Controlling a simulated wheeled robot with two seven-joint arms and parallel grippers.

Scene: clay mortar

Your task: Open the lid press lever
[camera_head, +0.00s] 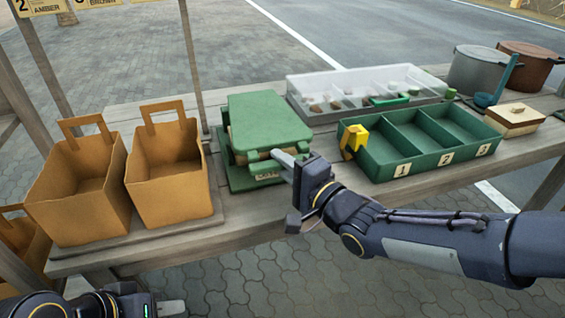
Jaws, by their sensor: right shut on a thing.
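The green press (268,122) stands on the wooden table, its thick lid lying over a green base with a pale layer between. My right gripper (287,163) is at the front right edge of the press, shut on the lid press lever. The lever itself is mostly hidden by the fingers and wrist. The lid looks nearly level over the base. My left gripper (170,307) is low at the bottom left, below the table's front edge and away from the press. Only part of it shows, so its opening is unclear.
Two open tan bags (168,185) stand left of the press. A green three-compartment tray (425,160) with a yellow clip (354,137) is to the right.

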